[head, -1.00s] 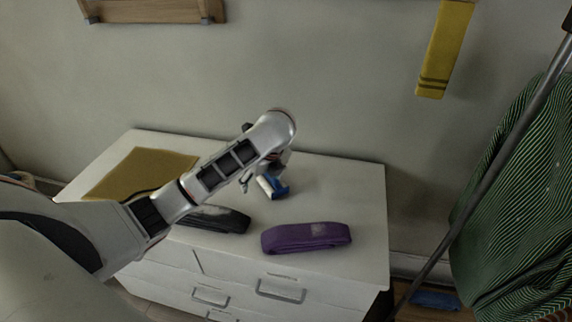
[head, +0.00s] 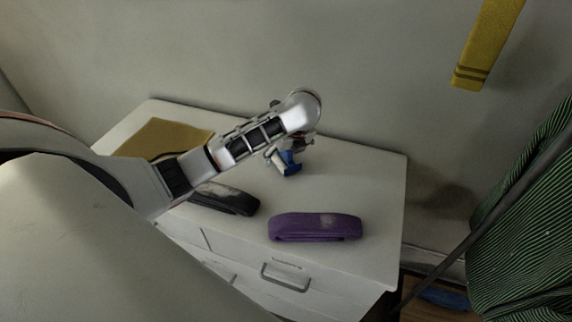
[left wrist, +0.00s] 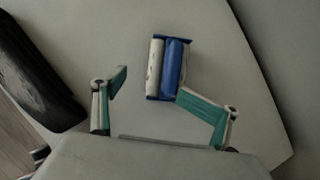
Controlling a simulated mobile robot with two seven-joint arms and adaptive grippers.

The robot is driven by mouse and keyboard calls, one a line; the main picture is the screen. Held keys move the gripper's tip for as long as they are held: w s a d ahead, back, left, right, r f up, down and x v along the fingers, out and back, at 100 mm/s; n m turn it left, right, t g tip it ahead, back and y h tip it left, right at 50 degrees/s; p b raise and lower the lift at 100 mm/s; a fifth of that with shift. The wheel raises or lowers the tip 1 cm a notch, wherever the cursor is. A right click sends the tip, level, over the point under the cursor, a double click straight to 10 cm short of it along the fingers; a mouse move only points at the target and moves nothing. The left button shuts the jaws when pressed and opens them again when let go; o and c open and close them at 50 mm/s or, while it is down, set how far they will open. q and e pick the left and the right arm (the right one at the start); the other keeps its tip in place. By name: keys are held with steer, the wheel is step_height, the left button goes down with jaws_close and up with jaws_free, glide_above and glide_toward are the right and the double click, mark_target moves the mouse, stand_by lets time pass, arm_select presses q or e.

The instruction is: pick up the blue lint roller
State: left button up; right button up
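The blue lint roller (head: 291,168) lies on the white dresser top, partly hidden by my left arm in the head view. In the left wrist view the lint roller (left wrist: 175,66) shows a blue body with a pale roll along its left side. My left gripper (left wrist: 151,88) is open with nothing between its fingers. The roller is mostly beyond the fingertips, and its lower right end is close to the right fingertip; I cannot tell whether they touch. In the head view my left gripper (head: 279,150) is largely hidden behind the wrist. My right gripper is not in view.
On the dresser (head: 365,180) lie a purple folded strap (head: 316,228), a black strap-like item (head: 229,199) and a flat yellow-brown sheet (head: 163,137). A green striped cloth (head: 530,215) and a pole (head: 500,205) stand at the right. The back right dresser top is clear.

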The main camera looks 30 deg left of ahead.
mark_target(283, 160)
arm_select(q)
steer(key=x, duration=0.3)
steer(key=shift+w+a+f, duration=0.1)
steer(key=shift+w+f, duration=0.05)
steer(key=shift+f, duration=0.15)
steer(key=c, duration=1.3)
steer(key=shift+c, duration=0.2)
step_height(283, 160, up, 20)
steer(key=shift+r, duration=0.1)
